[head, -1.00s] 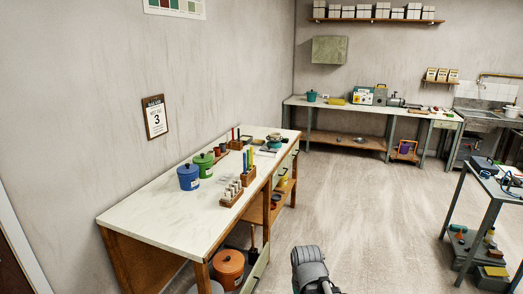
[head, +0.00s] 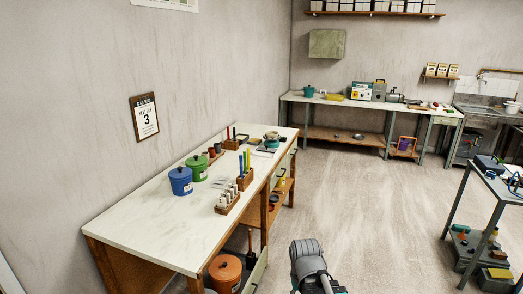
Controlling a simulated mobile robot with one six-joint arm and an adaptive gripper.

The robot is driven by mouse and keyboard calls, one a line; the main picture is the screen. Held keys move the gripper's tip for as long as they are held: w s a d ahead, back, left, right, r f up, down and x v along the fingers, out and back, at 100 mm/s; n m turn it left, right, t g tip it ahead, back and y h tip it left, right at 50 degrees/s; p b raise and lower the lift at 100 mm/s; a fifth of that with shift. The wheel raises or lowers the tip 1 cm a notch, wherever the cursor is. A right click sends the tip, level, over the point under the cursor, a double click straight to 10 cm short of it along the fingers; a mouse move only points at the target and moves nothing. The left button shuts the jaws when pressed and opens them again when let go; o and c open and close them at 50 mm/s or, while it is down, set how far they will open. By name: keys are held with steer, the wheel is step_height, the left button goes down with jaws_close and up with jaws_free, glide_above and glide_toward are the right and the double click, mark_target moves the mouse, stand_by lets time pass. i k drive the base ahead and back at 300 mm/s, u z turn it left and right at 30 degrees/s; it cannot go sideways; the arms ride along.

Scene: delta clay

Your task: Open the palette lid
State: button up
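I cannot pick out the palette or its lid for certain. A small flat pale item (head: 264,152) lies near the far end of the white-topped bench (head: 150,218), too small to tell what it is. Part of my arm (head: 308,262) shows at the bottom edge, in front of the bench on the right. My gripper's fingers are not in view.
The bench holds a blue pot (head: 180,181), a green pot (head: 197,167) and wooden racks (head: 228,200). An orange pot (head: 225,273) is underneath. A long back bench (head: 350,102) and a metal cart (head: 490,185) surround clear floor (head: 380,210).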

mark_target(266, 149)
steer(key=z, duration=0.35)
steer(key=i, duration=1.15)
steer(key=z, duration=0.35)
steer(key=i, duration=1.55)
steer(key=u, duration=0.55)
